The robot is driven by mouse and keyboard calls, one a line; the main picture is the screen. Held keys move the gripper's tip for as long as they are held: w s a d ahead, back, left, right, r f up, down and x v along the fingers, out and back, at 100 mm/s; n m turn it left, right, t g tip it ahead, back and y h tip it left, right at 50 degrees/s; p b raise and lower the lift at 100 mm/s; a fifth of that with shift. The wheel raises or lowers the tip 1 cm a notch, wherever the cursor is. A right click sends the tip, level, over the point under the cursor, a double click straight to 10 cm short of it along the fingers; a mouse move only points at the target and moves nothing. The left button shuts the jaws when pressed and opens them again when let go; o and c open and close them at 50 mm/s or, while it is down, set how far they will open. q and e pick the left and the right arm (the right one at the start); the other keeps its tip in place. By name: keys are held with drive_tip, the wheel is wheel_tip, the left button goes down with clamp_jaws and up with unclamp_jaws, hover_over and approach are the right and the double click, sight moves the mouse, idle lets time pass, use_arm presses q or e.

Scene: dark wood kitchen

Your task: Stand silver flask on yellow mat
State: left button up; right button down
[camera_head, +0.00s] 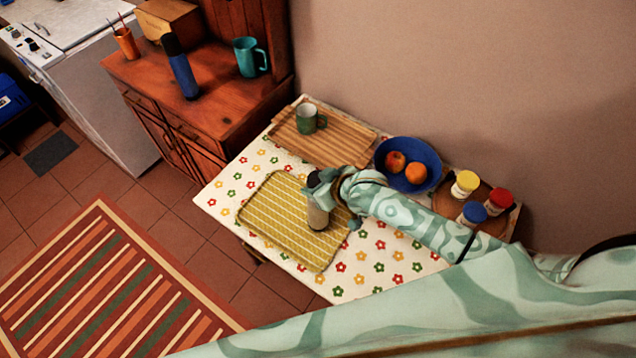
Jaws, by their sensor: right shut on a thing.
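The silver flask (317,215) is upright over the right part of the yellow mat (270,215). Its top is partly hidden by my right gripper (319,190), which is shut on it. I cannot tell whether the flask's base touches the mat. The yellow mat has pale stripes and lies on the flowered tablecloth. My right arm comes in from the lower right. My left gripper is not in view.
On the tablecloth (380,270), a striped board (345,147) holds a green mug (306,119). A blue bowl (428,152) holds fruit. A wooden tray (444,203) carries several jars. A cabinet (222,95) holds a blue bottle (180,68) and teal jug (247,58). The mat's left part is clear.

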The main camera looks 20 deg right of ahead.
drive_tip(key=c, duration=0.6)
unclamp_jaws()
drive_tip(key=shift+s+d+r, duration=0.1)
drive_tip(key=shift+s+r, duration=0.15)
drive_tip(key=shift+r, duration=0.1)
drive_tip(key=p+v, duration=0.3)
drive_tip(key=v, duration=0.8)
drive_tip(key=shift+s, duration=0.1)
